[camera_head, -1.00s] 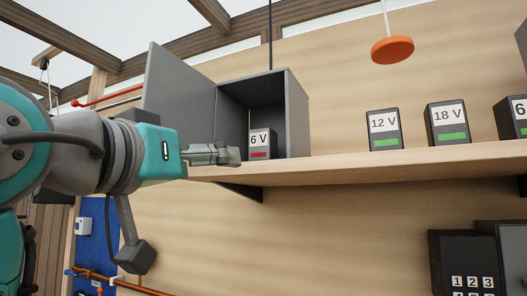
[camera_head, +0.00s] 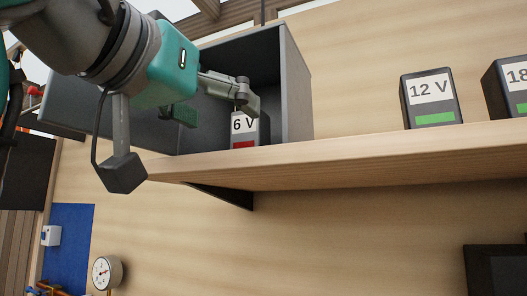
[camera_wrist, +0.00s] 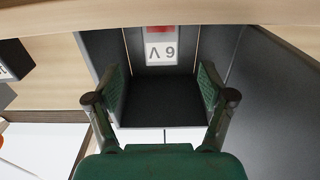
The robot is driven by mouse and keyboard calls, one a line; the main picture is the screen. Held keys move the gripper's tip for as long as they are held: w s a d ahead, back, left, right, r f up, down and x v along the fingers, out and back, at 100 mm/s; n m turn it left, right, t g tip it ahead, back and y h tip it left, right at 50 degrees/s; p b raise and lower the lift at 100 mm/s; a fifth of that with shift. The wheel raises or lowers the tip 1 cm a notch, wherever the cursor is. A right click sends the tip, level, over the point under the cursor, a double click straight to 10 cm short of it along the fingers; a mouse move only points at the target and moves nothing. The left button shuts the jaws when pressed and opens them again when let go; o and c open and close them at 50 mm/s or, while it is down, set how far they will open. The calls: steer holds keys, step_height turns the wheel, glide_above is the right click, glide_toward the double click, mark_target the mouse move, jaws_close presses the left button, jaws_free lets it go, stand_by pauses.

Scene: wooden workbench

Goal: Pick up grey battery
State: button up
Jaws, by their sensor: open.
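A grey battery (camera_head: 251,133) labelled 6 V, with a red bar, stands upright in an open grey box (camera_head: 299,95) on the wooden shelf. My gripper (camera_head: 212,108) is at the box opening, with one finger in front of the battery's upper part and hiding some of it. In the wrist view, the battery (camera_wrist: 161,52) shows upside down, centred beyond the two green-padded fingers of my gripper (camera_wrist: 162,92). The fingers are spread wide and hold nothing. I cannot tell whether either finger touches the battery.
A 12 V battery (camera_head: 432,99) and an 18 V battery (camera_head: 507,88), both dark grey with green bars, stand right of the box on the shelf (camera_head: 350,165). The box walls lie close around my gripper. A gauge (camera_head: 107,272) is below left.

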mark_target(244, 128)
steer(key=x, duration=0.9)
steer(key=shift+w, duration=0.35)
steer(key=c, duration=1.4)
